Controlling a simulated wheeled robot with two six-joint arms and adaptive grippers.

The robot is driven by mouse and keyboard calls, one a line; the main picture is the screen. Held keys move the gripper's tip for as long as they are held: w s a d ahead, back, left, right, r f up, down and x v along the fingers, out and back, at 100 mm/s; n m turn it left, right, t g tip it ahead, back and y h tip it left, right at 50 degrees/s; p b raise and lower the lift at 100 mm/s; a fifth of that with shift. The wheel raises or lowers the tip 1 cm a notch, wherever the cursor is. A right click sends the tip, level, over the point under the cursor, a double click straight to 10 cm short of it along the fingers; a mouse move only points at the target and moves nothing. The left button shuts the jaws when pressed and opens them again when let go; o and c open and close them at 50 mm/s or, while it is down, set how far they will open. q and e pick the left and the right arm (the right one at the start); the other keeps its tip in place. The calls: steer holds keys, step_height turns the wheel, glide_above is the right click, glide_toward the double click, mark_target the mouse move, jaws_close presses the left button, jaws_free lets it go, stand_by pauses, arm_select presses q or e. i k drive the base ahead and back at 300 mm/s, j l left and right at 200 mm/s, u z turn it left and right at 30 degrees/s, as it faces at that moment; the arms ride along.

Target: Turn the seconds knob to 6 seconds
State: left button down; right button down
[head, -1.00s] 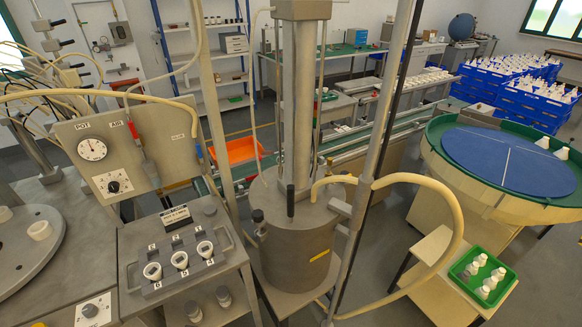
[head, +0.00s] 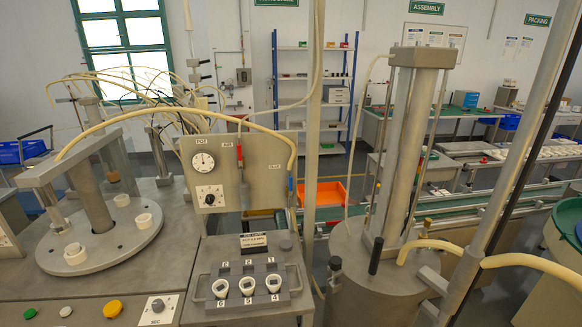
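The seconds knob (head: 158,305) is a small dark round knob on a pale square plate marked SEC, at the bottom of the head view, left of centre. It is on the front of the grey machine bench (head: 150,268). Its pointer and scale are too small to read, so I cannot tell its setting. Neither of my grippers shows in the view, and nothing touches the knob.
Green (head: 30,313), white (head: 66,311) and yellow (head: 112,308) buttons sit left of the knob. A panel with a POT gauge (head: 203,161) and another dial (head: 210,196) stands behind. A rack of numbered cups (head: 247,286) is to the right. A round turntable (head: 100,250) is behind left.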

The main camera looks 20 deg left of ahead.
mark_target(158, 306)
steer(key=k+l+u, duration=0.1)
steer(key=u, duration=2.45)
